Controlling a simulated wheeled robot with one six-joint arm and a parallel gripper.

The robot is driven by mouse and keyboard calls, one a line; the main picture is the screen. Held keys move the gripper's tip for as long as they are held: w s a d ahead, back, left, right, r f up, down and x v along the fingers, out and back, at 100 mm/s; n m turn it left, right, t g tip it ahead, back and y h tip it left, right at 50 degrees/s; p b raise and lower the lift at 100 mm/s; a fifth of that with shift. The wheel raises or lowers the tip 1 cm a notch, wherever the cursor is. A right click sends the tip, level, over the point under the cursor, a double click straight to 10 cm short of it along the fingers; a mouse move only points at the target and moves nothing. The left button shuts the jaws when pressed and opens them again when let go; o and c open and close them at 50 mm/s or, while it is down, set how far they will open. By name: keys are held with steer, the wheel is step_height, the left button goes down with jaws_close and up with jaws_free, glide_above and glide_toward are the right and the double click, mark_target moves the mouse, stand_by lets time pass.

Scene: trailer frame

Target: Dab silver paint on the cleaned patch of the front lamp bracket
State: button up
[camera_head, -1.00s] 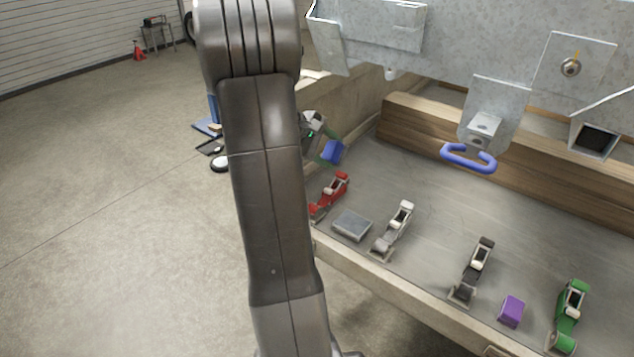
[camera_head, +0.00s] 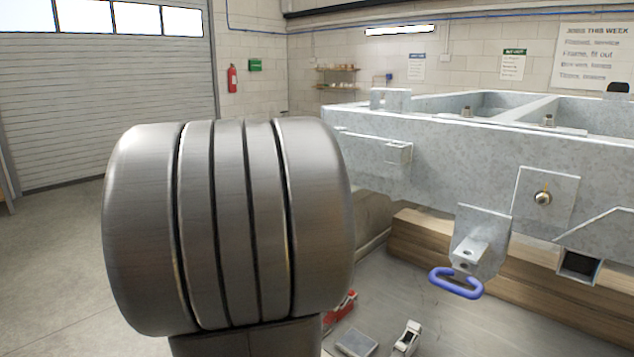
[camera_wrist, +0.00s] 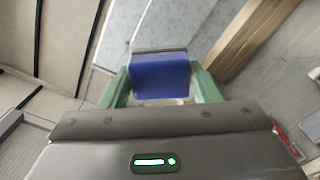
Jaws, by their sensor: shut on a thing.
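My gripper (camera_wrist: 160,82) has green fingers and is shut on a blue, block-like thing (camera_wrist: 160,78) with a pale grey edge, in the wrist view. In the head view my own arm hides the gripper and the held thing. The galvanised trailer frame (camera_head: 470,140) spans the right side. A small bracket (camera_head: 398,152) projects from its left part, and a plate with a bolt (camera_head: 542,198) is farther right. I cannot tell for sure which is the lamp bracket, and no cleaned patch is clearly visible.
On the grey bench surface (camera_head: 450,335) are a red clamp-like tool (camera_head: 343,303), a grey block (camera_head: 356,343) and a pale-tipped tool (camera_head: 407,338). Open floor lies left.

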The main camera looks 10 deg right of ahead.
steer(key=shift+p+x, duration=0.4)
steer(key=shift+x, duration=2.6)
steer(key=shift+b+x, duration=0.35)
steer(key=shift+x, duration=0.55)
steer(key=shift+s+d+f+b, duration=0.1)
steer(key=shift+s+d+b, duration=0.25)
steer(key=shift+s+b, duration=0.2)
steer(key=shift+s+d+f+b, duration=0.1)
steer(key=shift+s+d+b, duration=0.25)
steer(key=shift+s+b, duration=0.2)
steer(key=shift+s+d+r+b, duration=0.1)
steer(key=shift+s+d+b, duration=1.3)
steer(key=shift+s, duration=0.25)
steer(key=shift+w+a+r, duration=0.1)
steer(key=shift+w, duration=0.05)
steer(key=shift+w+a+b, duration=0.2)
steer(key=shift+w+a, duration=0.85)
steer(key=shift+w, duration=0.3)
steer(key=shift+w+a+b, duration=0.2)
steer(key=shift+w+a, duration=0.85)
steer(key=shift+w, duration=0.25)
steer(key=shift+s+d+b, duration=1)
steer(key=shift+s+d, duration=0.1)
steer(key=shift+s, duration=0.25)
steer(key=shift+s+d+b, duration=1)
steer(key=shift+s+d, duration=0.1)
steer(key=shift+s, duration=0.3)
